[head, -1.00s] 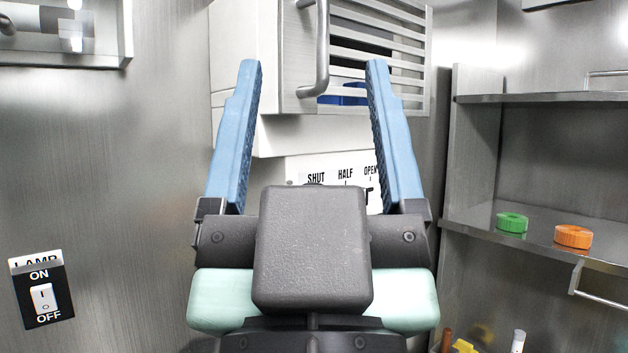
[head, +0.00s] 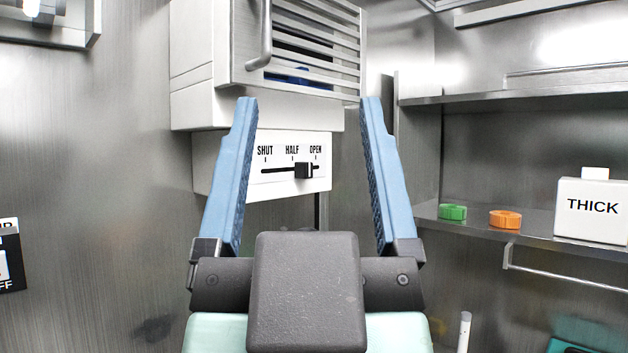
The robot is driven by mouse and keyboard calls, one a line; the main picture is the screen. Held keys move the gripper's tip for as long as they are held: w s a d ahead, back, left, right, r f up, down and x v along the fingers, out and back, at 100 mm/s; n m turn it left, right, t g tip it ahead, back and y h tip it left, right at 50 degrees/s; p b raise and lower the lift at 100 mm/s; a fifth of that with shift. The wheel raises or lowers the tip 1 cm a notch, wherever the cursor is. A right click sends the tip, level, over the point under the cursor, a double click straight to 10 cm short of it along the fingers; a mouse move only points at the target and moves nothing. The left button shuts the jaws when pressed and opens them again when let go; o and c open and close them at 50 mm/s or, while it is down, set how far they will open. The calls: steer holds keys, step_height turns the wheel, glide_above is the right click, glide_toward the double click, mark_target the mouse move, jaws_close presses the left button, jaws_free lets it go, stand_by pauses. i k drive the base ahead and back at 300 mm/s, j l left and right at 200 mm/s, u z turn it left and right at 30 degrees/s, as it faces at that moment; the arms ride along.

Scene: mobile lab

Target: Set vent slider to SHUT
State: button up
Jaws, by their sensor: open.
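The vent slider's black knob (head: 304,170) sits on a dark horizontal slot in a white panel (head: 262,190) below the white vented cabinet. The labels SHUT, HALF and OPEN run left to right above the slot. The knob stands between HALF and OPEN, closer to HALF. My gripper (head: 309,105) is open and empty, its two blue fingers pointing up and spread wide. In the picture the knob shows between the fingers. The left finger covers the panel's lower left part. I see no contact with the knob.
The cabinet (head: 200,90) with slatted front and grey handle (head: 265,45) hangs just above the panel. At right, a shelf (head: 470,228) holds a green cap (head: 453,212), an orange cap (head: 505,219) and a white THICK container (head: 592,210). A lamp switch (head: 8,265) is at the left edge.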

mark_target(304, 170)
steer(key=u, duration=0.2)
steer(key=z, duration=0.2)
steer(key=i+l+z, duration=0.2)
steer(key=i+z, duration=0.55)
